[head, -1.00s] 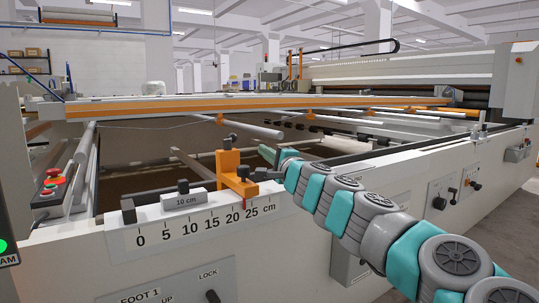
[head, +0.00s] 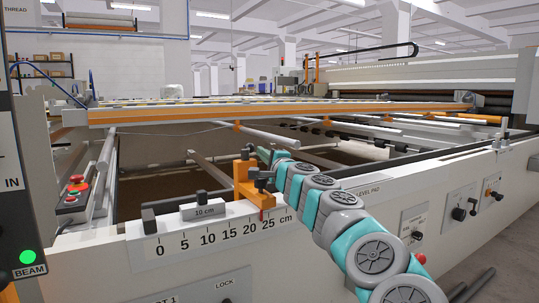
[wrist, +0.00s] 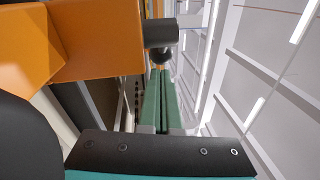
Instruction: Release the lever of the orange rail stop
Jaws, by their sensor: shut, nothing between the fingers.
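The orange rail stop (head: 243,181) stands on the white rail near the 20 to 25 cm marks of the scale. A dark knob (head: 246,152) sits on its top. Its dark lever (head: 262,175) shows at its right side, close to my gripper, partly crowded by my arm. In the wrist view, the orange stop (wrist: 70,45) fills the upper left, with a dark cylindrical end (wrist: 161,33) sticking out rightward. My gripper (wrist: 157,100) has green fingers together, with nothing between them. Its fingertips point toward the dark end; whether they touch it I cannot tell.
A grey 10 cm block (head: 204,211) sits on the rail left of the stop, above the scale plate (head: 210,236). A red-button box (head: 76,196) is at left. The long orange-striped beam (head: 280,113) spans behind. The front panel carries several knobs.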

